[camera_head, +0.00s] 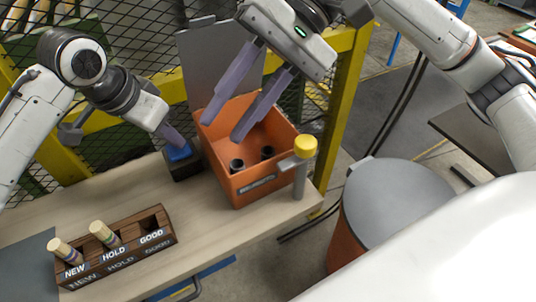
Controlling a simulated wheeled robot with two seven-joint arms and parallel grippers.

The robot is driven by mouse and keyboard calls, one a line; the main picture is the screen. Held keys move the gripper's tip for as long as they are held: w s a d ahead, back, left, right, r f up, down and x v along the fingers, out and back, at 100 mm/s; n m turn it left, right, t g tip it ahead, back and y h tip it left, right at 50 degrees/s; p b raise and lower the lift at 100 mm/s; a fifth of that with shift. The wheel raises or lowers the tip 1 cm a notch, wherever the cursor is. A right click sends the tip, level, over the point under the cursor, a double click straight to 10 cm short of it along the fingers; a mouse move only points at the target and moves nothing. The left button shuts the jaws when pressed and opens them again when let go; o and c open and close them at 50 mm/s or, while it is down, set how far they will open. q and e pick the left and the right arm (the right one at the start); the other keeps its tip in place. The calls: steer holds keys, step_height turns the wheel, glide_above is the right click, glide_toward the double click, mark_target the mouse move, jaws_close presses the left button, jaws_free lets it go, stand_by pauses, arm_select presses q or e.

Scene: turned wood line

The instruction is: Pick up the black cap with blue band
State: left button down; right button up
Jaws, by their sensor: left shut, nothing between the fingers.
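Two small dark round caps lie in the orange bin, one at the front left (237,165) and one further right (267,152). I cannot make out a blue band on either. My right gripper (222,130) is open, its two long grey fingers spread over the left part of the orange bin (270,188), above the caps and apart from them. My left gripper (176,142) is shut and empty, its tips just above or touching a blue-topped dark block (180,155) left of the bin. I cannot tell whether they touch.
A wooden rack (120,252) marked NEW, HOLD and GOOD stands at the front left, with pegs in NEW and HOLD. A yellow-topped post (304,150) stands at the bin's right corner. A grey-lidded drum (398,200) is right of the bench. Mesh fencing stands behind.

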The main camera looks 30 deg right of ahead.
steer(key=w+d+f+h, duration=0.2)
steer(key=d+f+h, duration=0.1)
steer(key=f, duration=0.2)
steer(key=w+d+f+m+t+h, duration=0.1)
steer(key=w+d+f+h, duration=0.1)
steer(key=f, duration=0.4)
steer(key=w+d+f+m+h, duration=0.1)
steer(key=w+d+f+h, duration=0.1)
steer(key=d+f+h, duration=0.2)
steer(key=shift+w+d+f+h, duration=0.1)
steer(key=shift+w+f+h, duration=0.1)
steer(key=shift+f, duration=0.25)
steer(key=shift+w+f+h, duration=0.1)
steer(key=shift+f+h, duration=0.1)
steer(key=shift+f, duration=0.65)
steer(key=c, duration=0.7)
